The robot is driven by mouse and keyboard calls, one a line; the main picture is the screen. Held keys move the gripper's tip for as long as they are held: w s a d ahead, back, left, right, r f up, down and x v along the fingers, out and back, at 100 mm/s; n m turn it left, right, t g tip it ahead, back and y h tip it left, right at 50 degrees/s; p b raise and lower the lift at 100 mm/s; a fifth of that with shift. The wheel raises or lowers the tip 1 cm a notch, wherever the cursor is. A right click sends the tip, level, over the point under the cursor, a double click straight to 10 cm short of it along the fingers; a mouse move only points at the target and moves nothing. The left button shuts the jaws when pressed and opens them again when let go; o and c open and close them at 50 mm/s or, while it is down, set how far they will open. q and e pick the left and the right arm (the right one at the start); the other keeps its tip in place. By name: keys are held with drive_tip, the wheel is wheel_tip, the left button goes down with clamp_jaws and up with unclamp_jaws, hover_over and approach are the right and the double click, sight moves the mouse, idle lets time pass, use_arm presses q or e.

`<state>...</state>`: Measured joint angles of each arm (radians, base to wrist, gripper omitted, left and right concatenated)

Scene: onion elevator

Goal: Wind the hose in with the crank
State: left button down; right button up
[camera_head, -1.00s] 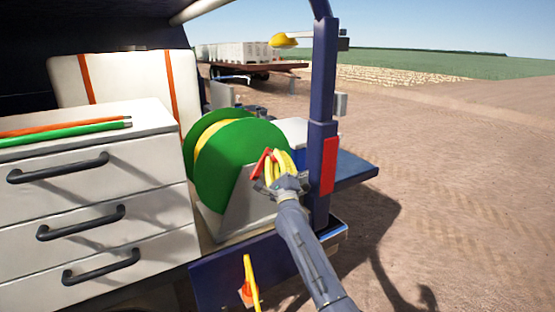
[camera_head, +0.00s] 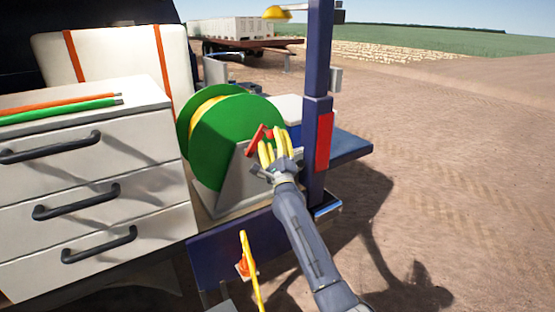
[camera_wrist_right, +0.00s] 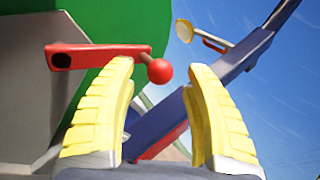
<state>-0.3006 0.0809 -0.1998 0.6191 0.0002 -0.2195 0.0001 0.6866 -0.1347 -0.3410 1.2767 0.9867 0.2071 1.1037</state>
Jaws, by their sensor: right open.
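The green hose reel (camera_head: 235,135) with yellow hose (camera_head: 207,112) wound on it stands in a grey bracket (camera_head: 238,185). Its red crank (camera_head: 258,138) shows at the reel's right side. In the right wrist view the crank arm (camera_wrist_right: 100,55) ends in a round red knob (camera_wrist_right: 159,71). My right gripper (camera_head: 277,148) is open, with yellow fingers on either side of the view. The knob appears between its fingertips (camera_wrist_right: 165,75), beyond them; I cannot tell whether they touch. A yellow hose end (camera_head: 250,270) hangs below at an orange fitting (camera_head: 243,267). My left gripper is not in view.
A white drawer cabinet (camera_head: 90,180) with black handles stands left of the reel. A dark blue post (camera_head: 318,80) with a red panel (camera_head: 323,140) rises close to the right of my gripper. Bare ground lies open to the right.

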drive_tip(key=v, duration=0.9)
drive_tip(key=shift+s+f, duration=0.15)
drive_tip(key=shift+s, duration=0.15)
drive_tip(key=shift+d, duration=0.1)
